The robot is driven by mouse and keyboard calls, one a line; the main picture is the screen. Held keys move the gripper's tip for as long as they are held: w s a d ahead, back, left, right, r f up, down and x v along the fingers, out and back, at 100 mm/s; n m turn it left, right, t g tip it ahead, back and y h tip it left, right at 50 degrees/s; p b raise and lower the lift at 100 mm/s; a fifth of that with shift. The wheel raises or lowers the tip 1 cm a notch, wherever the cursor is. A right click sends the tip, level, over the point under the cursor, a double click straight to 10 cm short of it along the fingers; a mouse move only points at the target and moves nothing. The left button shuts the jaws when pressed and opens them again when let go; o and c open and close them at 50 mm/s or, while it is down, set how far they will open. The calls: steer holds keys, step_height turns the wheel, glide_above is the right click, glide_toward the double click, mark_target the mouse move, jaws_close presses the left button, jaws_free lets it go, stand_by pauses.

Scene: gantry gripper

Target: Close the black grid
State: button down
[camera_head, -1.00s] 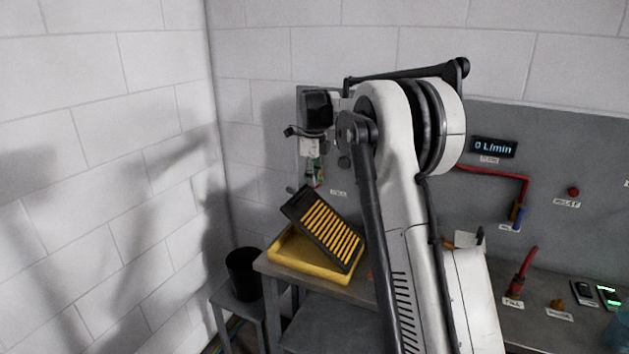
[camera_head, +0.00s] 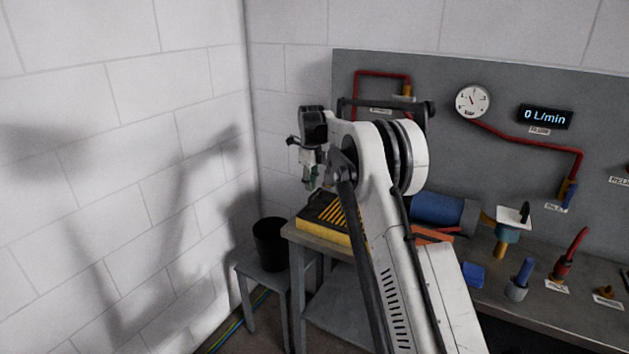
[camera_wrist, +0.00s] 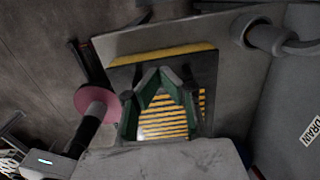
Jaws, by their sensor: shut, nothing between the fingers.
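The black grid (camera_head: 316,210), a dark frame with yellow slats showing, lies about level on the yellow tray (camera_head: 322,228) at the bench's left end. My arm hides its right part in the head view. In the wrist view the grid (camera_wrist: 207,72) lies below my gripper (camera_wrist: 160,72), with a strip of yellow tray (camera_wrist: 165,56) along its far edge. My green fingers are shut with their tips together and nothing between them. In the head view my gripper (camera_head: 310,184) is just above the grid's far left side. I cannot tell whether it touches the grid.
A black bin (camera_head: 270,245) stands on a lower stand left of the bench. A blue cylinder (camera_head: 437,210) lies to the right, behind my arm. A grey panel (camera_head: 450,75) with red pipes, a gauge (camera_head: 472,101) and a flow display (camera_head: 546,116) rises behind.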

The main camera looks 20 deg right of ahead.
steer(key=shift+w+a+f, duration=0.1)
steer(key=shift+f, duration=0.45)
steer(key=w+a+r+p, duration=0.4)
steer(key=w+a+r, duration=0.2)
steer(key=r, duration=0.3)
steer(key=shift+w+r, duration=0.25)
steer(key=shift+w, duration=0.15)
stand_by(0.3)
